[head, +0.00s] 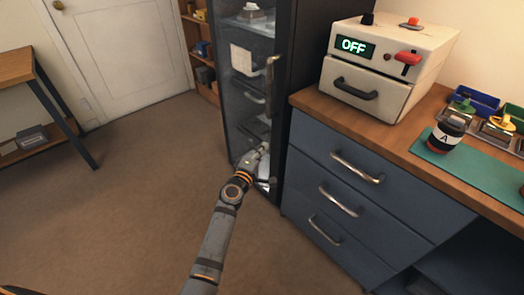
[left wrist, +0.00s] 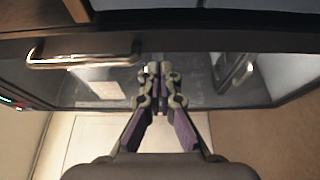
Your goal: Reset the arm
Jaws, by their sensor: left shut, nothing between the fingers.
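My left arm reaches from the bottom of the head view toward the lower part of a dark glass-door cabinet (head: 249,118). My left gripper (head: 264,148) is at its end, in front of the glass door. In the left wrist view the fingers of my left gripper (left wrist: 160,68) are together with nothing between them, with the glass close behind. I cannot tell whether the fingertips touch it. A metal door handle (left wrist: 85,62) lies to the left of the fingers there. My right gripper is in neither view.
A blue drawer unit (head: 370,205) with a wooden top stands to the right. On it are a white box reading OFF (head: 390,60), a green mat (head: 485,176) and a jar marked A (head: 446,135). Open floor (head: 120,200) lies to the left, before a white door (head: 115,50).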

